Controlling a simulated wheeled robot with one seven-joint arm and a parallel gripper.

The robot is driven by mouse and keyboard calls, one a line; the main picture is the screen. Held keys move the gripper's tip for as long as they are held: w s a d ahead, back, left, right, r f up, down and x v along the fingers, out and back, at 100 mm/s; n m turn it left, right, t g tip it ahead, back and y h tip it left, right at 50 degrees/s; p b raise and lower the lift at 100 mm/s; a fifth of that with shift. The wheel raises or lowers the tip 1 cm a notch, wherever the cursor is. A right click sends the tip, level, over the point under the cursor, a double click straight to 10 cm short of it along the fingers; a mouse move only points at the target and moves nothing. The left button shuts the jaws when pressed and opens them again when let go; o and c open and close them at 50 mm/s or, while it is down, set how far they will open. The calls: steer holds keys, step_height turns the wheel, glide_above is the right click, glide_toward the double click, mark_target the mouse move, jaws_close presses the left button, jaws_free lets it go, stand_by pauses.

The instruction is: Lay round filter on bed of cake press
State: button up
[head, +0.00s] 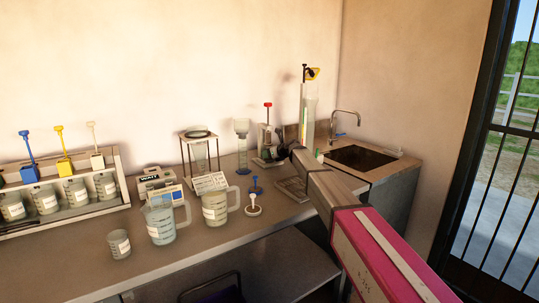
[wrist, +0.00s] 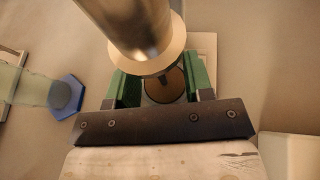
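The cake press appears to be the red-topped device (head: 267,128) at the back of the counter, left of the sink. My gripper reaches its right side in the head view, where my arm hides the fingertips. In the wrist view a metal cylinder (wrist: 135,25) with a cream rim, likely the press's ram, is above my gripper (wrist: 165,80). My green fingers stand apart around a brownish round surface (wrist: 165,90). I cannot tell whether this is the filter or the press bed, or whether the fingers touch it. No other round filter can be made out.
Jugs (head: 160,220), a ring stand (head: 199,135) and small blue and white tools (head: 254,207) crowd the counter's middle. A sink (head: 362,156) and a tall clear column (head: 309,112) are on the right.

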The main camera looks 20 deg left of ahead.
steer(key=shift+r, duration=0.15)
steer(key=v, duration=1.2)
